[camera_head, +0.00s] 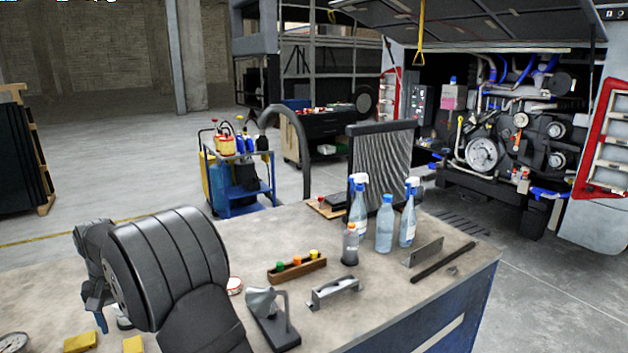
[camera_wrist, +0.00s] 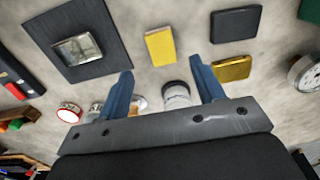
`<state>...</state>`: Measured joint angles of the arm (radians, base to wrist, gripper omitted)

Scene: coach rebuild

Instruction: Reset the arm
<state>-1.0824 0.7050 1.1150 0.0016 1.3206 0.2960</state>
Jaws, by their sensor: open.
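My gripper (camera_wrist: 160,95) shows in the wrist view with its two blue fingers spread wide and nothing held between them. Below and between the fingers, a small white-and-grey jar (camera_wrist: 176,94) stands on the bench, apart from them as far as I can tell. In the head view my dark arm fills the lower left. It hides part of the bench, and only a bit of a blue finger (camera_head: 102,323) shows at its left edge.
The workbench (camera_head: 440,285) holds spray bottles (camera_head: 385,225), a wooden block with coloured caps (camera_head: 297,268), a metal funnel stand (camera_head: 272,318), a dark rod (camera_head: 443,262) and yellow blocks (camera_head: 80,342). A gauge (camera_wrist: 305,74) lies right of the gripper. Open floor lies behind the bench.

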